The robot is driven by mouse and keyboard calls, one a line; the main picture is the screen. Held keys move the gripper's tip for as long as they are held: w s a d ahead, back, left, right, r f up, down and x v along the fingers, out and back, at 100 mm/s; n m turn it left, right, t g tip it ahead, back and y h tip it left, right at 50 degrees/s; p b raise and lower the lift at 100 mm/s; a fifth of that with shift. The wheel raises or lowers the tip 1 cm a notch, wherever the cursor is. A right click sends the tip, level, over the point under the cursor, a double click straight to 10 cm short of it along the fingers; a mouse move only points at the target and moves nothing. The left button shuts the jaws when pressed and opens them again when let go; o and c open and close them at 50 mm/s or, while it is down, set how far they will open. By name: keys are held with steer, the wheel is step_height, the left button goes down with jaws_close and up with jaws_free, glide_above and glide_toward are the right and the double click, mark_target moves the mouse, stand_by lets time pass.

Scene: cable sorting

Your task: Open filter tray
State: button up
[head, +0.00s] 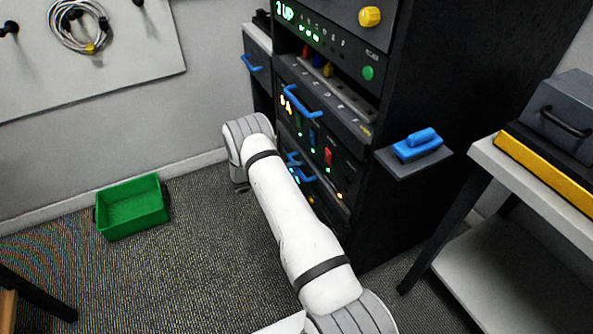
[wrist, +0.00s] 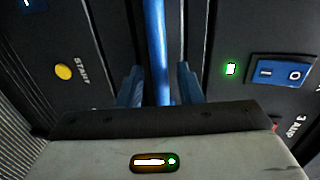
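In the wrist view a blue bar handle (wrist: 157,45) runs up the picture between the two fingers of my gripper (wrist: 160,86). The fingers are apart, one on each side of the handle, with a narrow gap showing. The handle sits on a dark panel; I read no filter tray label. In the head view blue handle parts (head: 304,177) show low on the black rack, just right of my arm. My gripper is hidden behind the arm there. The tray's front is mostly hidden, and no pulled-out tray shows at that handle.
The black rack (head: 425,110) has another blue-handled drawer (head: 303,100) above and a small side shelf with a blue object (head: 417,145). A green bin (head: 133,208) stands on the floor at left. A white table (head: 545,190) is at right.

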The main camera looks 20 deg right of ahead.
steer(key=shift+d, duration=0.3)
steer(key=shift+c, duration=0.5)
jaws_close()
steer(key=shift+f, duration=0.1)
